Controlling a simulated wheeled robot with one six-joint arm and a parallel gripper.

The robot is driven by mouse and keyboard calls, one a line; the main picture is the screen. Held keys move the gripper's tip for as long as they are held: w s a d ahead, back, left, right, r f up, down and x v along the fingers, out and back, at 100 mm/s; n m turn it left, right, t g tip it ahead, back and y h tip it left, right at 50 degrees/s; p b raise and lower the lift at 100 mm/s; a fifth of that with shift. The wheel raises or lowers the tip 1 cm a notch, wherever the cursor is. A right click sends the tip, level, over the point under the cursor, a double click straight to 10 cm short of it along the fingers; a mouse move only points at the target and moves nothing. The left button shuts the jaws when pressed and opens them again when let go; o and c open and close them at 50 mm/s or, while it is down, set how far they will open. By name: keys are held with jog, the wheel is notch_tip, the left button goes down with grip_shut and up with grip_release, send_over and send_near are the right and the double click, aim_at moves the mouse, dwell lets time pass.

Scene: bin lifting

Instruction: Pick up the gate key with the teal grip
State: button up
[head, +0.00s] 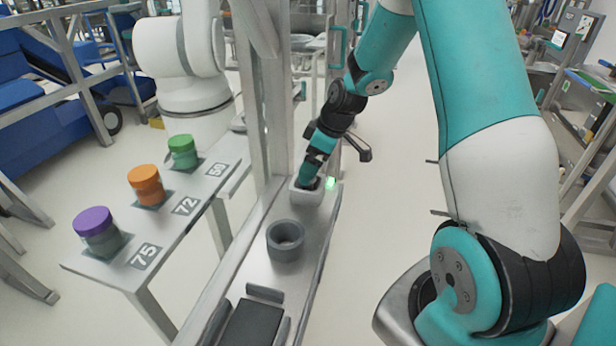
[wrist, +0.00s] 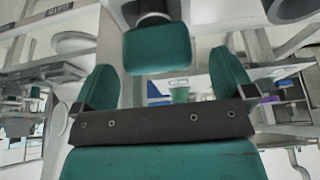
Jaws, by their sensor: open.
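The gate key's teal grip (wrist: 157,48) shows at the top middle of the wrist view, below a round grey collar. My gripper (wrist: 164,72) has two teal fingers set wide apart, one on each side of the grip, with clear gaps to it. In the head view my gripper (head: 309,172) points down at a pale square holder (head: 306,193) on the metal ledge. There the key is mostly hidden by my gripper, and I cannot make it out apart from the fingers.
A grey round socket (head: 286,241) and a dark padded cradle (head: 252,322) are on the same ledge (head: 318,245). A metal post (head: 264,100) rises close to my gripper. Jars with green (head: 182,143), orange (head: 145,174) and purple (head: 92,221) lids stand on a side shelf.

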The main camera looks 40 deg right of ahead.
jog(key=shift+w+p+x, duration=0.15)
jog(key=shift+p+x, duration=0.4)
jog(key=shift+x, duration=0.8)
jog(key=shift+w+p+x, duration=0.2)
jog(key=shift+p+x, duration=0.35)
jog(key=shift+x, duration=0.75)
jog(key=shift+d+r, duration=0.1)
jog(key=c, duration=0.9)
jog(key=shift+c, duration=0.2)
notch_tip(320, 180, up, 20)
jog(key=b, duration=0.3)
jog(key=shift+r, duration=0.15)
jog(key=shift+r+p, duration=2.25)
jog(key=shift+r, duration=0.65)
